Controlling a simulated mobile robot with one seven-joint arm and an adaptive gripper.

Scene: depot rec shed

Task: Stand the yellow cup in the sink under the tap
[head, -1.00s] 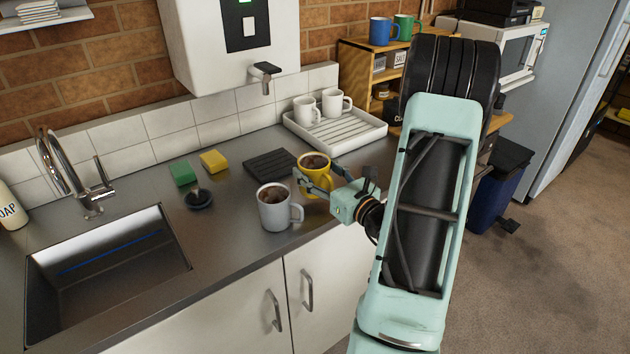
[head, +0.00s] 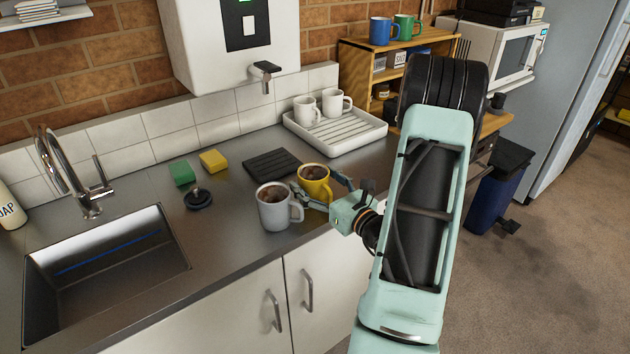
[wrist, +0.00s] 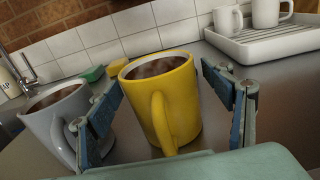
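The yellow cup (head: 315,184) stands upright on the counter, full of a dark brown drink. In the wrist view the yellow cup (wrist: 163,103) sits between the two blue-padded fingers of my gripper (wrist: 168,115), its handle facing me. A gap shows between the cup and the right finger; the left finger is close to it. My gripper (head: 322,190) is open around the cup. The sink (head: 105,262) is at the left, its basin empty apart from a blue line along its wall. The tap (head: 72,175) rises behind the sink.
A grey mug (head: 272,208) with brown drink stands close left of the yellow cup, also in the wrist view (wrist: 52,118). Behind are a black mat (head: 271,162), a plug (head: 198,199), green (head: 181,173) and yellow (head: 213,160) sponges and a white drying rack (head: 370,137) with mugs.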

